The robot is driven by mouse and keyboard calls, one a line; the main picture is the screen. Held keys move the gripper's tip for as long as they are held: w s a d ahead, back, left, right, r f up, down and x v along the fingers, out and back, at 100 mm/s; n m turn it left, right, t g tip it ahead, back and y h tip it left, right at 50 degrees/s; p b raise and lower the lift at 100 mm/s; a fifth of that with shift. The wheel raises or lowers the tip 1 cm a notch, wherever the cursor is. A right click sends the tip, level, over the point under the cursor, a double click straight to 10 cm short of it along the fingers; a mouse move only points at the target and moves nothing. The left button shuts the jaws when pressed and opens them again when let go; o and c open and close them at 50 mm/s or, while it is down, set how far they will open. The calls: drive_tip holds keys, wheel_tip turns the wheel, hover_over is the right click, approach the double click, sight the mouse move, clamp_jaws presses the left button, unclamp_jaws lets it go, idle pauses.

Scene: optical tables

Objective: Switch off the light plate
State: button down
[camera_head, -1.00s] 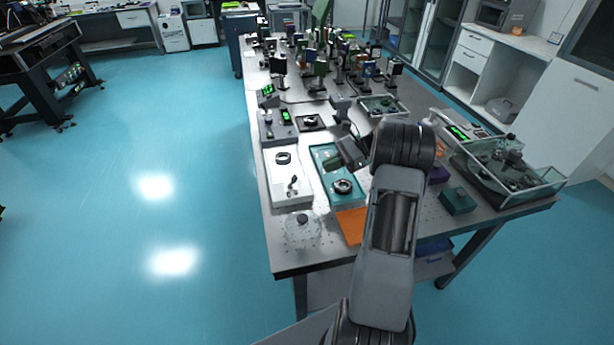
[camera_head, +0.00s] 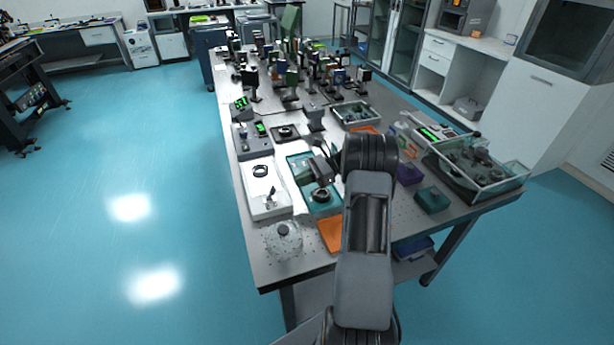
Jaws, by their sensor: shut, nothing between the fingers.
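A white plate (camera_head: 258,206) lies near the left edge of the optical table. It has a dark ring (camera_head: 260,171) on its far half and a small dark lever-like part (camera_head: 271,194) nearer its front; it looks like the light plate. Whether it is lit cannot be told. My gripper (camera_head: 319,172) is over the teal tray (camera_head: 300,175), to the right of the white plate and apart from it. The gripper looks shut and empty. Its fingertips are small and hard to make out, and my wrist hides part of the table behind it.
A dark ring-shaped part (camera_head: 322,195) sits in the teal tray. A clear glass dish (camera_head: 284,240) and an orange sheet (camera_head: 329,235) lie at the front. Crowded optics posts (camera_head: 290,78) fill the back.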

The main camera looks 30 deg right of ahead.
sight(275, 192)
drive_tip(key=shift+p+x, duration=0.4)
drive_tip(key=shift+x, duration=2.45)
drive_tip(key=shift+r, duration=0.1)
